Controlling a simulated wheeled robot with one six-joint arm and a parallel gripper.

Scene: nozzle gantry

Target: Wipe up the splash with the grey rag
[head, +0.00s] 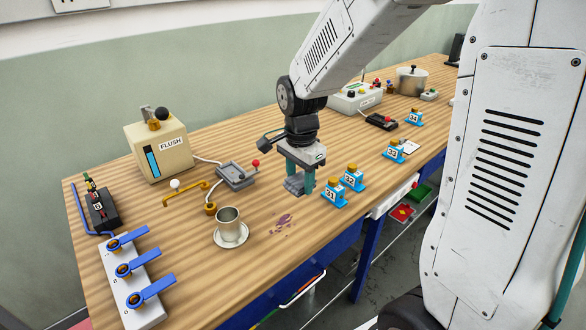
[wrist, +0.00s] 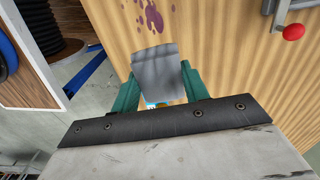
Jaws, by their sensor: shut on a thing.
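My gripper (head: 300,184) is shut on the grey rag (head: 293,184), with its teal fingers on either side of it. In the wrist view the rag (wrist: 157,72) shows as a grey folded block between the fingertips of my gripper (wrist: 158,88). The splash (head: 283,222) is a small purple patch with drops on the wooden bench. It lies in front of and a little left of the rag in the head view. It also shows at the top of the wrist view (wrist: 154,18), apart from the rag. The rag appears to be above the bench.
A metal cup (head: 228,219) on a saucer (head: 232,238) stands left of the splash. Blue numbered blocks (head: 334,194) stand close right of my gripper. A grey box with a red-knobbed lever (head: 237,175) is behind left. The bench's front edge (head: 300,259) is near the splash.

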